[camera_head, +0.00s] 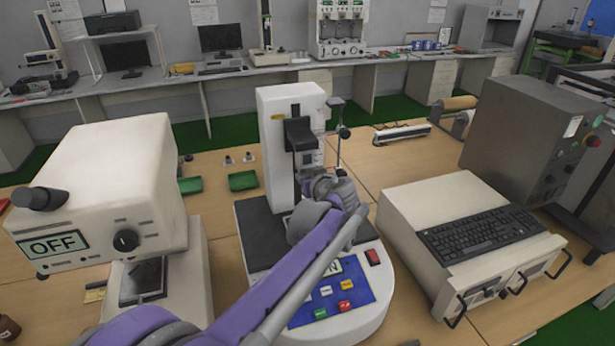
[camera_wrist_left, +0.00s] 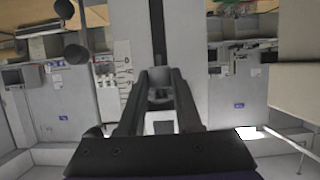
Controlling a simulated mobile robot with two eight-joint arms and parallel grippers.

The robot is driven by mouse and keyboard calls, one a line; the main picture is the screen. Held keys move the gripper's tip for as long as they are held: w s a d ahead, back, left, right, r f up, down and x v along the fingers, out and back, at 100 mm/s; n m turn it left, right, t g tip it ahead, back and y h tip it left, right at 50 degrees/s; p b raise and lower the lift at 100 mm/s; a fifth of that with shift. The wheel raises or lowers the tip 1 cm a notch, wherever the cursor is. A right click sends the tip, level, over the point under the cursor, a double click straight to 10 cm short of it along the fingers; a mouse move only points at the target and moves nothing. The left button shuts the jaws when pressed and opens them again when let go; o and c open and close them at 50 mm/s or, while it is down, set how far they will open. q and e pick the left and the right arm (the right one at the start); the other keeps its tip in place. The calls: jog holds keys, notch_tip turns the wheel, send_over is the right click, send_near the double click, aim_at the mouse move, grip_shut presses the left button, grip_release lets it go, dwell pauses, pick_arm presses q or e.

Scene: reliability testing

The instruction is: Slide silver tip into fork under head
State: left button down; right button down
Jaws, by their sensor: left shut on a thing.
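The white tester (camera_head: 290,100) stands mid-table with a black head (camera_head: 299,133) on its column. A fork under the head cannot be made out behind my gripper and arm. My left gripper (camera_head: 328,182) is in front of the column, below and slightly right of the head. In the left wrist view its two dark fingers (camera_wrist_left: 158,95) are closed on a small grey piece (camera_wrist_left: 158,77) between the tips. I cannot tell whether this is the silver tip or whether it touches the fork. My right gripper is not in view.
A white machine reading OFF (camera_head: 110,190) stands at left. A white box (camera_head: 440,220) with a black keyboard (camera_head: 480,234) is at right, a grey cabinet (camera_head: 520,130) behind it. A thin rod stand (camera_head: 338,135) rises beside the column. Green blocks (camera_head: 243,181) lie left of the tester.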

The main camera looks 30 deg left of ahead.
pick_arm(q)
jog(key=shift+a+r, duration=0.15)
jog(key=shift+r, duration=0.05)
jog(key=c, duration=0.5)
grip_release()
jog(key=v, duration=1.1)
jog(key=s+d+f+m+g+h, duration=0.1)
jog(key=s+d+f+m+h, duration=0.2)
jog(key=s+f, duration=0.4)
jog(key=s+d+f+m+g+h, duration=0.1)
jog(key=s+d+f+m+h, duration=0.2)
jog(key=s+f, duration=0.4)
jog(key=s+d+f+m+g+h, duration=0.1)
jog(key=s+d+f+m+h, duration=0.3)
jog(key=s+f, duration=0.4)
jog(key=shift+s+d, duration=0.55)
jog(key=shift+s, duration=0.15)
